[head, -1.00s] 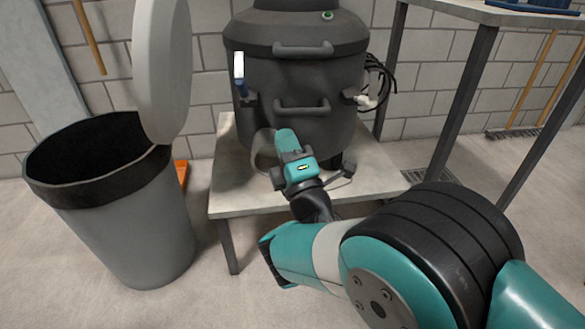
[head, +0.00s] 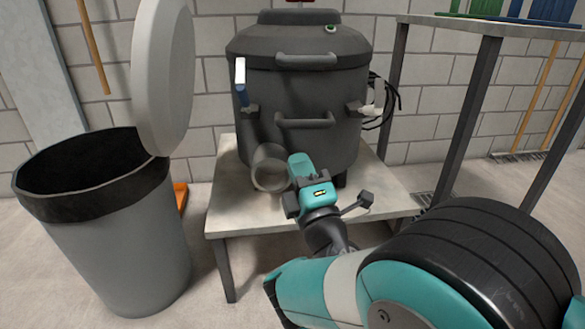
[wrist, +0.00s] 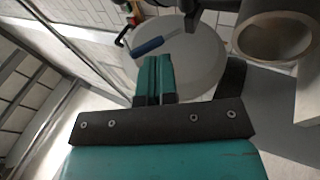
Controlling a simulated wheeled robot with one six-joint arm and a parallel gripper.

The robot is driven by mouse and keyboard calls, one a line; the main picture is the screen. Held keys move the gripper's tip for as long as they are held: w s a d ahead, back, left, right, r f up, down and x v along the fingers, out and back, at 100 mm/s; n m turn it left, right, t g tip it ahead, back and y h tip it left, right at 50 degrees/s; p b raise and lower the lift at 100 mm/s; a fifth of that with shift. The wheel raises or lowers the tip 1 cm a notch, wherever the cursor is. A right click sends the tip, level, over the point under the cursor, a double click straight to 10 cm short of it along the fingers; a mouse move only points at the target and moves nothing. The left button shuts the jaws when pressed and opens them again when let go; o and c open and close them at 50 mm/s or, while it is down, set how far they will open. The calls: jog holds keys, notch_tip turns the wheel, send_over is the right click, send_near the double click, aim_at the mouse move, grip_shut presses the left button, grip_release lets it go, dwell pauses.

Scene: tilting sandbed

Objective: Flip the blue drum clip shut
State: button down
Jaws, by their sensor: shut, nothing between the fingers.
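The blue drum clip (head: 243,88) is on the left side of the dark grey drum (head: 305,95). Its lever stands upright, with a white upper part and a blue lower part, above a dark bracket. In the wrist view the blue clip (wrist: 148,47) shows just beyond and left of the fingertips, apart from them as far as I can tell. My gripper (head: 299,160) is shut and empty, in front of the drum's lower part, below and right of the clip. Its teal fingers (wrist: 153,68) are together in the wrist view.
A short open pipe (head: 270,168) sticks out low on the drum, close left of my gripper. The drum stands on a low table (head: 225,218). A grey bin (head: 115,235) with a raised lid (head: 162,75) is at left. A tall table (head: 480,32) is at right.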

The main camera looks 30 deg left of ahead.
jog(key=w+d+r+m+t+h+p, duration=0.1)
jog(key=w+d+r+m+h+p, duration=0.1)
jog(key=w+d+r+m+h, duration=0.55)
jog(key=w+d+r+m+t+h+p, duration=0.25)
jog(key=w+d+m+h, duration=0.6)
jog(key=d, duration=0.55)
jog(key=s+d+m+g+p, duration=0.3)
jog(key=d+m+g, duration=0.3)
jog(key=d, duration=0.5)
jog(key=s+d+r+g+p, duration=0.1)
jog(key=s+d+g, duration=0.2)
jog(key=s, duration=0.6)
jog(key=s+d+r+g+p, duration=0.2)
jog(key=s+d+g, duration=0.1)
jog(key=s, duration=0.7)
jog(key=s+d+r+g+y+p, duration=0.1)
jog(key=s+g, duration=0.4)
jog(key=s, duration=0.5)
jog(key=shift+s+d+r+m+p, duration=0.2)
jog(key=shift+d+r+m+p, duration=0.1)
jog(key=shift+d+r+p, duration=0.55)
jog(key=shift+d+f, duration=0.15)
jog(key=shift+d, duration=0.05)
